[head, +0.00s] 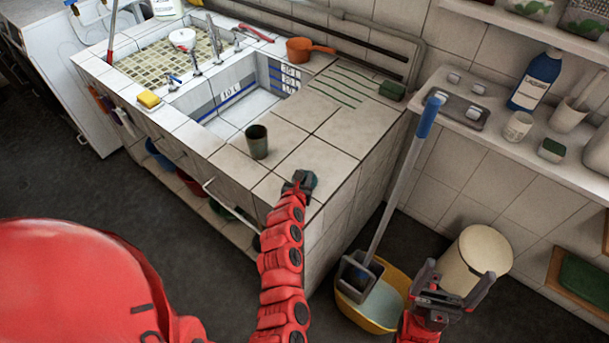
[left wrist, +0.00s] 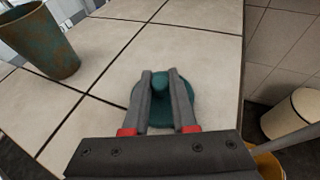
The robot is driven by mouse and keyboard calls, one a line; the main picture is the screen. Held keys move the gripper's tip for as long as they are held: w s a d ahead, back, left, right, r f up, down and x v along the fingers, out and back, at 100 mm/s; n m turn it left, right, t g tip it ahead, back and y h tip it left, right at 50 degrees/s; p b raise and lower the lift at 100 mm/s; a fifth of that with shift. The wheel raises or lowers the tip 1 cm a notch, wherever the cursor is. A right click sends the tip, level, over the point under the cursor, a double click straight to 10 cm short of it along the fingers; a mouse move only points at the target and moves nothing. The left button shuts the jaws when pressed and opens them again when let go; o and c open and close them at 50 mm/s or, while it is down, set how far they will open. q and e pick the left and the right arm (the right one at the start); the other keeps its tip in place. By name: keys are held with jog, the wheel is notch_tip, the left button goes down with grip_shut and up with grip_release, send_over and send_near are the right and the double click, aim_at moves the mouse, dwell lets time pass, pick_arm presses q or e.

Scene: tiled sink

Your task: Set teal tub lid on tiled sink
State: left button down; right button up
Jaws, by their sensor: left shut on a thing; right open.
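The teal tub lid (head: 312,181) is a small round disc with a knob, at the near right part of the tiled sink's (head: 341,134) top. My left gripper (head: 299,180) is shut on the lid's knob. In the left wrist view the lid (left wrist: 160,117) shows between and around the two fingers (left wrist: 160,77), over the pale tiles near the right edge. I cannot tell whether the lid touches the tiles or is just above them. My right gripper (head: 453,283) is open and empty, off to the right, past the sink's side.
A dark, rusty-green cup (head: 257,142) stands on the tiles left of the lid; it also shows in the left wrist view (left wrist: 38,42). The basin (head: 232,108) lies behind it. A yellow tub (head: 375,318) with a blue-handled mop (head: 405,165) stands on the floor. Tiles behind the lid are clear.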

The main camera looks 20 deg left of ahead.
pick_arm(q)
jog(key=shift+f, duration=0.25)
jog(key=c, duration=0.7)
grip_release()
jog(key=shift+r, duration=0.1)
